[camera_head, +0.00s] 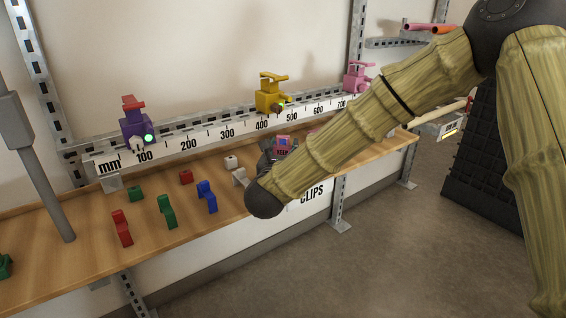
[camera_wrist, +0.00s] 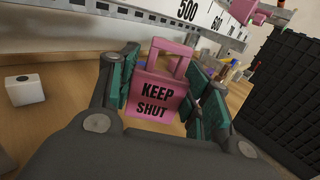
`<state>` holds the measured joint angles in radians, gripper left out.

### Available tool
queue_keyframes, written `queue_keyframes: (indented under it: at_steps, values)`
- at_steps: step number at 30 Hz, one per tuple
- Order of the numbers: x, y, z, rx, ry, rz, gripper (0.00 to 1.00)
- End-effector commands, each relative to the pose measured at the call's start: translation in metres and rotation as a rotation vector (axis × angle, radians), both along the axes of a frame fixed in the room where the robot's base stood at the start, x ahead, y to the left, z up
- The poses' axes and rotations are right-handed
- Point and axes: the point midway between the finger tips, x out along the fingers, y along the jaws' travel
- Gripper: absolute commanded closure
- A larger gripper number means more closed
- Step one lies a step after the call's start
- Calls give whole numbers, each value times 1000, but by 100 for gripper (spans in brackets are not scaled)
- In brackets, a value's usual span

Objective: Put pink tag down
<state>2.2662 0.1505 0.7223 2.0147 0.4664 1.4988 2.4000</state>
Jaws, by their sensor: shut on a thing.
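The pink tag (camera_wrist: 158,90), lettered "KEEP SHUT" and with a loop at its top, sits between the green-padded fingers of my gripper (camera_wrist: 165,85) in the wrist view. The gripper is shut on it. In the head view, my gripper (camera_head: 275,150) is over the wooden shelf (camera_head: 85,243), in front of the ruler; a small part of the pink tag (camera_head: 283,142) shows there, mostly hidden by my arm. I cannot tell whether the tag touches the shelf.
A ruler rail (camera_head: 222,132) carries a purple clamp (camera_head: 136,125), a yellow clamp (camera_head: 270,98) and a pink clamp (camera_head: 357,78). Red, green and blue clips (camera_head: 207,197) and a white block (camera_wrist: 24,88) stand on the shelf. A black grid panel (camera_wrist: 285,90) stands right.

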Motion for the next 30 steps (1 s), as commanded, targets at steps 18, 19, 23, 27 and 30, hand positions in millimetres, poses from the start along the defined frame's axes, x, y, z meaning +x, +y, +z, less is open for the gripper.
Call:
queue_keyframes:
  at_steps: [18,19,23,27,30]
  values:
    - [0,0,-35,-1,0,0,64]
    - [0,0,-36,0,1,0,64]
    - [0,0,-40,0,1,0,64]
    - [0,0,-38,0,1,0,30]
    - [0,0,-38,-1,1,0,30]
